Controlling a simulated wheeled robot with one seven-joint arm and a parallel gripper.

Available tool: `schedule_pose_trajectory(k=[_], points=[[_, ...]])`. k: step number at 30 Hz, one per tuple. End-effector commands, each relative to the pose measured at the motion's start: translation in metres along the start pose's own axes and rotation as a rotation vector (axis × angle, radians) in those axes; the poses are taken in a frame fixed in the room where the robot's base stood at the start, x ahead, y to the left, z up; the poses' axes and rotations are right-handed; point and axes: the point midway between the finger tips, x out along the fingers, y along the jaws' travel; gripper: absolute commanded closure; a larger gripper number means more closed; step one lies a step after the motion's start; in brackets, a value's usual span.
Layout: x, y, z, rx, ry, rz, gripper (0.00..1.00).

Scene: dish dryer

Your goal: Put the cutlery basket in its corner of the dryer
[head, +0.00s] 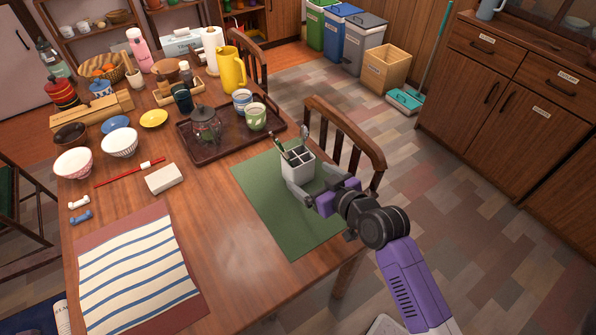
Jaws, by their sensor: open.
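The cutlery basket (297,167) is a pale, box-shaped holder with several compartments. It stands upright on the green mat (290,228) near the right side of the wooden table. A dark-handled utensil (281,148) and a grey one (304,139) stick up out of it. My gripper (306,186) is open at the basket's near right side, with one finger showing along its front. The other finger is mostly hidden, and I cannot tell whether either touches the basket. I cannot make out a dish dryer in this view.
A dark tray (186,136) with a glass teapot and two mugs lies behind the mat. A wooden chair (346,146) stands close behind the basket. A white block (164,178) and striped cloth (138,270) lie left. Bare table separates the cloth and mat.

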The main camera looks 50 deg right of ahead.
Motion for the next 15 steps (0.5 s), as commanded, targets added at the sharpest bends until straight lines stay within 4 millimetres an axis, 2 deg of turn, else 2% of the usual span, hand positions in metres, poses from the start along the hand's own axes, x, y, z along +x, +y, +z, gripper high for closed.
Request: schedule_pose_trajectory(k=[1,4,15], points=[[0.009,0.007,-0.005,0.005,0.003,0.003,0.09],[0.016,0.012,-0.012,0.009,0.002,0.000,0.09],[0.048,0.014,-0.015,0.011,0.001,-0.003,0.09]])
